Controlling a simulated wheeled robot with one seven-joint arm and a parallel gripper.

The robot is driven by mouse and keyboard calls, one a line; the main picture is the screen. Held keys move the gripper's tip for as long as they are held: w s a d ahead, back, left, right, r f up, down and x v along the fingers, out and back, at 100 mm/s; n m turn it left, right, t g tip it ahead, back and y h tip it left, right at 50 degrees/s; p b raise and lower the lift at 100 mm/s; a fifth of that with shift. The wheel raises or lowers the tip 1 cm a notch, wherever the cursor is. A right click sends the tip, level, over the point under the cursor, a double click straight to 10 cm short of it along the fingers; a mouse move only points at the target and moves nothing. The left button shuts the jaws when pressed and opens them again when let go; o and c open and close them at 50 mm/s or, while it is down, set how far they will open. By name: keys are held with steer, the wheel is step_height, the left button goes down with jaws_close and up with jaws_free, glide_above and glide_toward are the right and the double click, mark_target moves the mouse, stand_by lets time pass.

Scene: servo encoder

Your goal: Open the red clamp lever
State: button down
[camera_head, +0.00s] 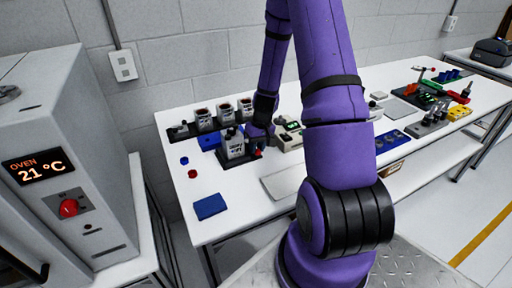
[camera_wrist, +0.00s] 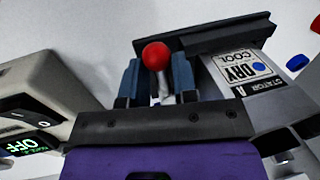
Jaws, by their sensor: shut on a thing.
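The red clamp lever shows in the wrist view as a round red knob (camera_wrist: 156,56) on a short metal stem. My gripper (camera_wrist: 157,78) has a finger on each side of the stem and is shut on the lever, with the knob showing beyond the fingers. The lever belongs to a dark fixture (camera_wrist: 215,35) beside a grey block labelled STATOR A, DRY, COOL (camera_wrist: 238,72). In the head view the labelled block (camera_head: 234,146) stands on the bench, with my gripper (camera_head: 259,145) close at its right. The lever's pivot is hidden.
A pale device with a green OFF display (camera_wrist: 33,145) sits close at the left in the wrist view. Several labelled cups (camera_head: 223,112) stand behind the fixture. A blue pad (camera_head: 210,206) lies at the bench's front left. An oven (camera_head: 70,170) is further left.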

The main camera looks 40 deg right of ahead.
steer(key=d+n, duration=0.1)
steer(key=n, duration=0.2)
steer(key=d+n+g, duration=0.1)
steer(key=n, duration=0.1)
steer(key=shift+d, duration=0.3)
steer(key=shift+w+d+n+g, duration=0.2)
steer(key=shift+d+n, duration=0.15)
steer(key=shift+n, duration=0.6)
steer(key=shift+w+d+n+g, duration=0.15)
steer(key=shift+w+d+n, duration=0.15)
steer(key=shift+n, duration=0.6)
steer(key=shift+w+d+n+g, duration=0.15)
steer(key=shift+d+n, duration=0.25)
steer(key=shift+n, duration=0.55)
steer(key=shift+h, duration=0.3)
steer(key=c, duration=0.9)
jaws_free()
steer(key=shift+w+d+r, duration=0.25)
steer(key=shift+d+r, duration=0.05)
steer(key=shift+r, duration=1.45)
steer(key=shift+w+d+r, duration=0.2)
steer(key=shift+d+r, duration=0.05)
steer(key=shift+r, duration=1.55)
steer(key=shift+w+d+r, duration=0.25)
steer(key=shift+d+r, duration=0.05)
steer(key=shift+r, duration=1.45)
